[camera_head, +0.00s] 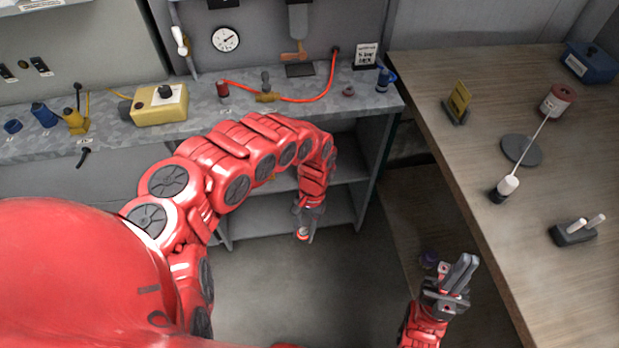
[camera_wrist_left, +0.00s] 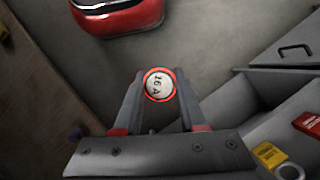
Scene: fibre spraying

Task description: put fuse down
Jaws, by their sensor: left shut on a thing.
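The fuse (camera_wrist_left: 159,85) shows in the left wrist view as a white round face marked "16 A" with a red rim. My left gripper (camera_head: 306,228) is shut on it, with one finger on each side. In the head view the fuse (camera_head: 303,234) is a small red and white spot at the fingertips, held in the air in front of the open shelves. My right gripper (camera_head: 462,272) is at lower right beside the wooden table. Its two fingers look close together, but I cannot tell whether they touch. I see nothing between them.
A grey bench (camera_head: 205,108) at the back holds a yellow box (camera_head: 160,104), a red cable (camera_head: 300,100) and small tools. Open shelves (camera_head: 262,208) are below it. The wooden table (camera_head: 455,150) at right holds a grey disc (camera_head: 521,150) and a two-pin block (camera_head: 574,234).

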